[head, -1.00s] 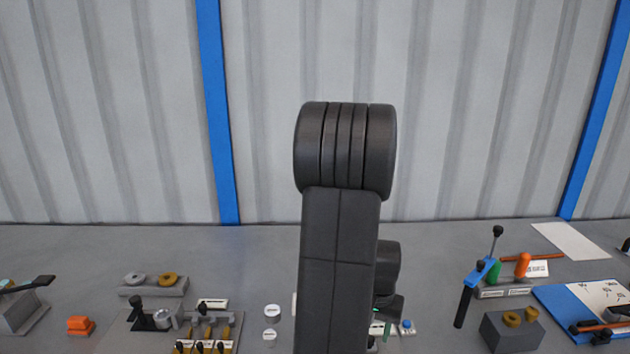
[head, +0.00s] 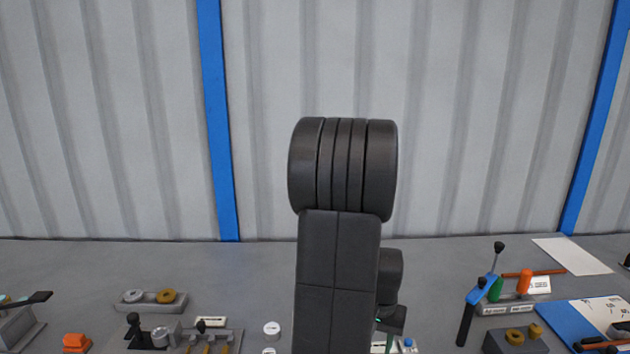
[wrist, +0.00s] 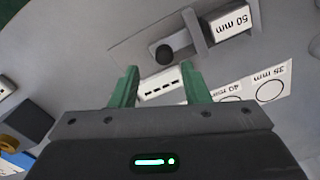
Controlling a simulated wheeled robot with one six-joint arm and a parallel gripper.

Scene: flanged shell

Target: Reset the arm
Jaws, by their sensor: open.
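My gripper (wrist: 158,88) shows in the wrist view with its two green fingers apart and nothing between them. A small white label with dark marks lies beyond the fingertips, on or near a grey fixture with a black knob (wrist: 164,54). In the head view my dark arm stands upright in the middle and hides the bench behind it. The gripper itself is mostly hidden there behind the arm.
The grey bench (head: 80,265) runs along a corrugated wall. A grey tray with two rings (head: 150,302) and an orange block (head: 76,342) are at left. A blue-handled tool (head: 481,290), a dark block with brass rings (head: 515,341) and a blue board (head: 570,318) are at right. A "50 mm" block (wrist: 230,24) shows in the wrist view.

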